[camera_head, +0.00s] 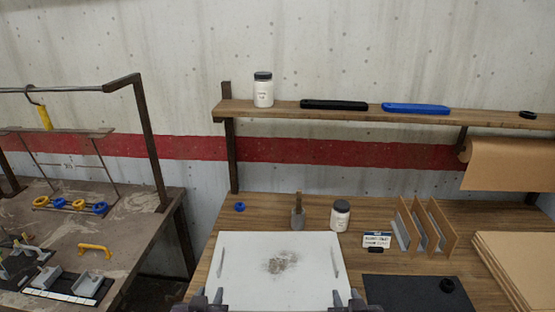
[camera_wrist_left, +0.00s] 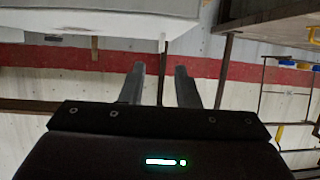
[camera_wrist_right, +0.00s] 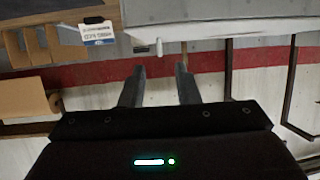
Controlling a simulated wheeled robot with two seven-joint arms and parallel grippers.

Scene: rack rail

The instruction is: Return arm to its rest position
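My left gripper (camera_head: 207,298) shows at the bottom edge of the head view, low in front of the wooden bench. In the left wrist view its two fingers (camera_wrist_left: 160,85) stand apart with nothing between them. My right gripper (camera_head: 346,299) is also at the bottom edge, further right. In the right wrist view its fingers (camera_wrist_right: 160,85) are apart and empty. Both grippers are in front of a pale board (camera_head: 235,270) on the bench, near its front corners. Most of both arms is out of view.
A shelf (camera_head: 285,109) above the bench holds a white jar (camera_head: 263,92), a black case (camera_head: 333,104) and a blue case (camera_head: 415,109). On the bench are another jar (camera_head: 340,216), upright dividers (camera_head: 427,228) and a dark mat (camera_head: 400,291). A second table (camera_head: 130,206) with a metal frame stands left.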

